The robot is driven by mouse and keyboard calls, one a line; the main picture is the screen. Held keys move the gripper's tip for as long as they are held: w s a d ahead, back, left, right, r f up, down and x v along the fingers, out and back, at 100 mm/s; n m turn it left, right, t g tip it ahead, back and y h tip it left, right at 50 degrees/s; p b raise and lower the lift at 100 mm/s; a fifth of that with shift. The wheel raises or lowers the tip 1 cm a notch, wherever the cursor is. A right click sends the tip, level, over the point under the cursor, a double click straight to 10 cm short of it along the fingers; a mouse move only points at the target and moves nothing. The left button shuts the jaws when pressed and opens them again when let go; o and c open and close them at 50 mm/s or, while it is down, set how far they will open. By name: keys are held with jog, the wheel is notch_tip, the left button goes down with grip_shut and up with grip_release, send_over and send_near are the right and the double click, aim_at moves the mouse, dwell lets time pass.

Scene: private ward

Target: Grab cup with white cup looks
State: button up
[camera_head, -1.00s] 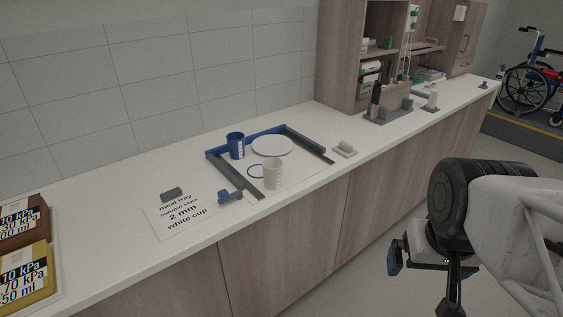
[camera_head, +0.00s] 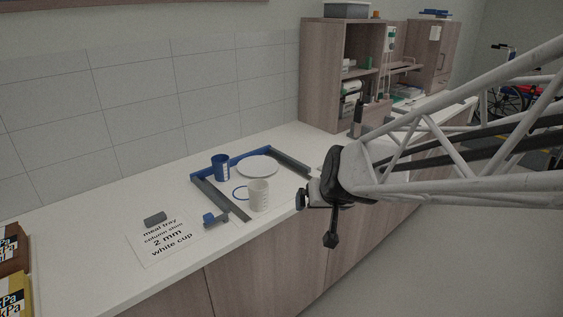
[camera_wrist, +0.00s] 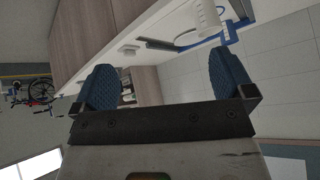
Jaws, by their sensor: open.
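The white cup (camera_head: 258,195) with a blue handle stands upright on the counter at the front of the tray frame (camera_head: 222,200). A blue cup (camera_head: 221,167) stands behind it to the left, and a white plate (camera_head: 258,166) lies behind it. My gripper (camera_head: 316,218) is in front of the counter edge, to the right of the white cup and apart from it. In the wrist view, my gripper (camera_wrist: 167,90) has its two blue fingers wide apart with nothing between them. The white cup (camera_wrist: 205,14) shows there at the top edge, partly cut off.
A printed card (camera_head: 165,238) with a grey block (camera_head: 155,218) and a blue-grey piece (camera_head: 215,219) lie left of the tray. A wooden shelf unit (camera_head: 318,75) stands at the back right. Boxes (camera_head: 14,270) sit at the lower left. Space before the counter is free.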

jog(key=w+a+f+t, duration=0.3)
jog(key=w+a+f, duration=0.1)
jog(key=w+a, duration=0.55)
jog(key=t, duration=0.2)
send_near(258, 188)
jog(key=x, duration=0.4)
jog(key=shift+w+f, duration=0.15)
jog(key=shift+w, duration=0.1)
jog(key=shift+x, duration=1.25)
jog(key=shift+w, duration=0.15)
jog(key=shift+x, duration=2.5)
jog(key=shift+c, duration=0.5)
